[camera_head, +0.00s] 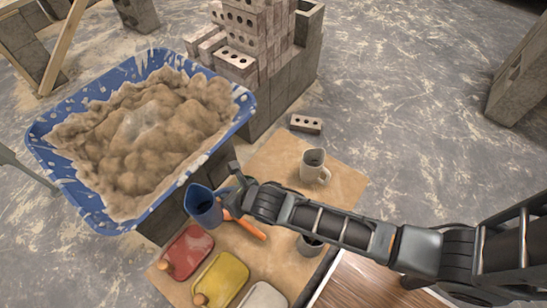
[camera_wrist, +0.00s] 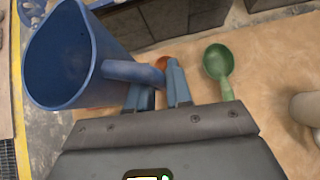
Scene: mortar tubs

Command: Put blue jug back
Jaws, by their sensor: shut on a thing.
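The blue jug (camera_head: 203,210) is at the left edge of the tan board (camera_head: 345,185), just below the blue tub. In the wrist view the blue jug (camera_wrist: 72,88) fills the upper left, with its open mouth facing the camera. My gripper (camera_head: 234,188) is shut on the jug's handle, which runs to the fingers in the wrist view (camera_wrist: 160,82). The jug looks close to upright in the head view. I cannot tell whether its base touches the board.
A blue tub (camera_head: 245,105) of mortar stands at upper left. A beige jug (camera_head: 312,172), a partly hidden grey jug (camera_head: 309,246), an orange handle (camera_head: 250,229) and red (camera_head: 190,248), yellow (camera_head: 222,279) and white (camera_head: 263,296) items lie on the board. A green scoop (camera_wrist: 217,62) lies right of the fingers.

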